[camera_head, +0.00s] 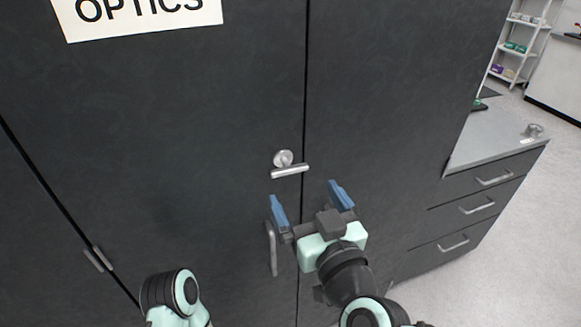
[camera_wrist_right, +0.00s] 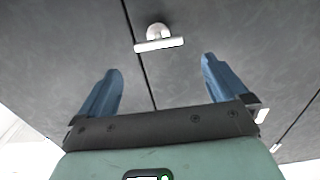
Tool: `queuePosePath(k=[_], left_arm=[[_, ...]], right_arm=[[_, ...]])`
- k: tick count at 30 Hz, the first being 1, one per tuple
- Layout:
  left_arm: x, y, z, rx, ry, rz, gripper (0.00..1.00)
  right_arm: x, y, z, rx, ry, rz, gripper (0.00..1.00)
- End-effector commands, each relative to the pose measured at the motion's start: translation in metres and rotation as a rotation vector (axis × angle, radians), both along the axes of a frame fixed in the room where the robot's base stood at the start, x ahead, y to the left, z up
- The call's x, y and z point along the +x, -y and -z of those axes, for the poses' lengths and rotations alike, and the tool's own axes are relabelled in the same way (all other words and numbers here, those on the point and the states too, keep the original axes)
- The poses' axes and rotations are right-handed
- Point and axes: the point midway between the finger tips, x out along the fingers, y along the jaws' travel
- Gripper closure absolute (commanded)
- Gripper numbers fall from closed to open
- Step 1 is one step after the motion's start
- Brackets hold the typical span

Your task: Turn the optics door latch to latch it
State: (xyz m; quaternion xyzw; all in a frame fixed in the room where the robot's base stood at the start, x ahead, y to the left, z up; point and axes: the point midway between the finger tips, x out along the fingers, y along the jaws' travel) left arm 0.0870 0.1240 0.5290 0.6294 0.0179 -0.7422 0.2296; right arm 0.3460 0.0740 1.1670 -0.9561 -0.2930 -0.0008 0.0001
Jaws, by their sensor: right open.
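The optics door latch (camera_head: 289,170) is a silver lever on a round boss, mounted on the dark cabinet door (camera_head: 190,130) beside the vertical seam. Its bar lies nearly level, tilted slightly, and its right end reaches across the seam. In the right wrist view the latch (camera_wrist_right: 160,42) is ahead of the fingers, near the top. My right gripper (camera_head: 308,197) is open and empty, with blue fingers just below the latch, apart from it. It also shows in the right wrist view (camera_wrist_right: 163,82). A mint-green arm part of mine shows at bottom left; no left gripper fingers are visible.
A vertical silver door handle (camera_head: 272,248) sits below the latch, close to my right gripper's left finger. An OPTICS sign (camera_head: 140,18) is at top left. A drawer unit (camera_head: 475,200) with a grey top stands at right, with shelves behind.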

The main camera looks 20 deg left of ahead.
Motion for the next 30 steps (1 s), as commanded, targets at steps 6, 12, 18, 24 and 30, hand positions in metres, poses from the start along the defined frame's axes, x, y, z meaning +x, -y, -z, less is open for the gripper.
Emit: queuePosePath(k=[6, 12, 18, 24, 30], left_arm=[[0.001, 0.000, 0.002, 0.000, 0.003, 0.000, 0.00], [0.001, 0.000, 0.001, 0.000, 0.004, 0.000, 0.00], [0.001, 0.000, 0.001, 0.000, 0.003, 0.000, 0.00], [0.001, 0.000, 0.001, 0.000, 0.003, 0.000, 0.00], [0.001, 0.000, 0.001, 0.000, 0.003, 0.000, 0.00]], right_arm=[[0.041, -0.028, 0.002, -0.002, -0.001, 0.000, 0.00], [0.066, -0.044, 0.001, -0.002, -0.001, 0.001, 0.00], [0.076, -0.051, 0.001, -0.001, 0.000, 0.001, 0.00], [0.077, -0.052, 0.001, -0.001, 0.000, 0.001, 0.00], [0.077, -0.051, 0.001, -0.001, 0.000, 0.001, 0.42]])
